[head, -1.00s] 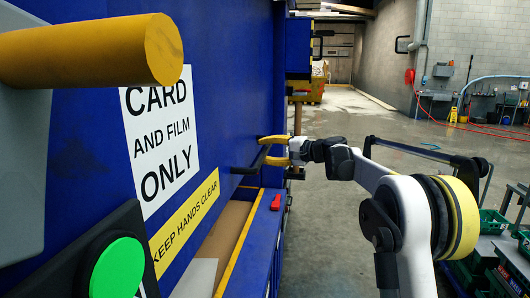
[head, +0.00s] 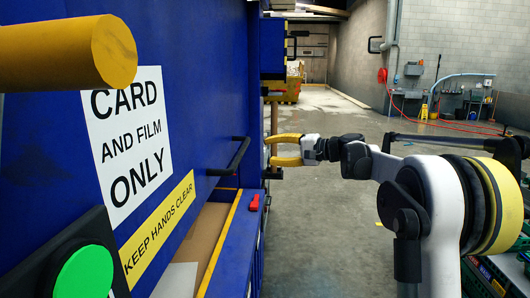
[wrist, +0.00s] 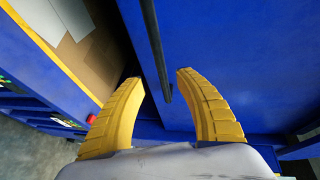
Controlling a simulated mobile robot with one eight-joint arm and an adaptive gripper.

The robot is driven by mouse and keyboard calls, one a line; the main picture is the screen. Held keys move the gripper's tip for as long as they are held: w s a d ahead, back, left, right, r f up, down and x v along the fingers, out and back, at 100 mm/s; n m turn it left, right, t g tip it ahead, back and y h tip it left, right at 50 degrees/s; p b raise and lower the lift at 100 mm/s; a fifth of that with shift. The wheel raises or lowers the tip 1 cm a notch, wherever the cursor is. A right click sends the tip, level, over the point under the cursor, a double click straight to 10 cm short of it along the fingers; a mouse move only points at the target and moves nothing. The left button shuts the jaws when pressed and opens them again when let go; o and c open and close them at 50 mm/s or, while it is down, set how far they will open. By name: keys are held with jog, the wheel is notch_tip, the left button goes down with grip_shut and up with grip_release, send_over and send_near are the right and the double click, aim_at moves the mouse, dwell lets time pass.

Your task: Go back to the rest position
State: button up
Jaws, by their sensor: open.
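My gripper (head: 270,149) has two yellow curved fingers. In the head view it is beside the blue machine (head: 200,60), to the right of a dark bar handle (head: 232,158) on the machine's face. A gap shows between the fingers and the handle. In the wrist view my gripper (wrist: 158,78) is open and empty, its fingers spread wide. The dark bar (wrist: 155,45) shows beyond and between the fingertips there. My arm reaches in from the right of the head view.
The machine has a card and film sign (head: 128,145), a yellow bar (head: 60,55), a green button (head: 85,273) and an open chute with cardboard (head: 195,240). A red object (head: 254,203) sits on its blue ledge. Green crates (head: 480,275) stand at right. Open floor (head: 330,210) lies beyond my arm.

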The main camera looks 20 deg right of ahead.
dwell(0.3)
jog(key=s+a+f+n+g+h+b, duration=0.25)
jog(key=s+a+f, duration=0.4)
jog(key=s, duration=0.45)
jog(key=s+a+f+n+g+h+b, duration=0.1)
jog(key=s+a+f+g+h+b, duration=0.2)
jog(key=s+a+f, duration=0.6)
jog(key=s+d+f+n+h+b, duration=0.2)
jog(key=s+d+f+h+b, duration=0.1)
jog(key=s+f, duration=0.5)
jog(key=s+d+f+n+t+h+b, duration=0.1)
jog(key=s+d+f+n+h+b, duration=0.1)
jog(key=s+f, duration=0.7)
jog(key=s+d+h+b, duration=0.1)
jog(key=s, duration=0.5)
jog(key=shift+d+n+b, duration=0.35)
